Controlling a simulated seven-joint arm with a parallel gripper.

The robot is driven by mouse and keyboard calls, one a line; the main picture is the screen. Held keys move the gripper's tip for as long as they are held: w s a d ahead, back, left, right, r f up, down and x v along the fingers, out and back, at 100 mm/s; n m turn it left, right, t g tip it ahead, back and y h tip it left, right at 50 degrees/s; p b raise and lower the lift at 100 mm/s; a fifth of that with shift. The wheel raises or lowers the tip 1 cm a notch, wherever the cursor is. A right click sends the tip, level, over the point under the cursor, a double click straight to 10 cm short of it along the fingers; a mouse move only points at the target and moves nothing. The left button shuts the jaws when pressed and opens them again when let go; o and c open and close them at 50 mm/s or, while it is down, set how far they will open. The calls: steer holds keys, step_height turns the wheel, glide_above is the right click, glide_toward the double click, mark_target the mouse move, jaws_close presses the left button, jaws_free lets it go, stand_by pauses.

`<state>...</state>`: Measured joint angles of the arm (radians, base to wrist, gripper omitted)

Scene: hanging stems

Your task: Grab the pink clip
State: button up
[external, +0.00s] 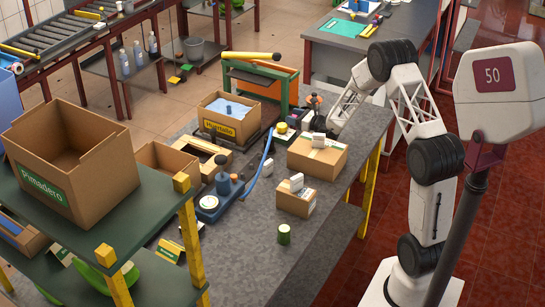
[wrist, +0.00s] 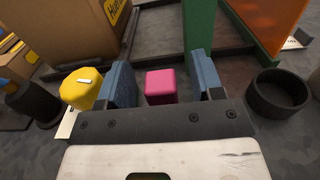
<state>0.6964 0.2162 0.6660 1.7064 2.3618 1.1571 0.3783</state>
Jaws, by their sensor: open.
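A small pink block (wrist: 160,86), the only pink thing near my gripper and apparently the clip, shows in the wrist view. It appears between the two blue fingers of my gripper (wrist: 160,77), with a gap on each side. The gripper is open and holds nothing. In the external view the pink clip (external: 281,128) is a tiny patch near the far edge of the grey table, and my gripper (external: 308,108) is close to its right. I cannot tell how far the fingers reach down around it.
A yellow faceted object (wrist: 80,88) stands just left of the left finger. A dark ring-shaped cup (wrist: 280,95) is at the right. A green post (wrist: 199,28) rises behind. Cardboard boxes (external: 318,155) stand on the table nearer the camera.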

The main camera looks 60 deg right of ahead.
steer(key=c, duration=1)
steer(key=shift+r, duration=0.1)
steer(key=shift+r, duration=4.95)
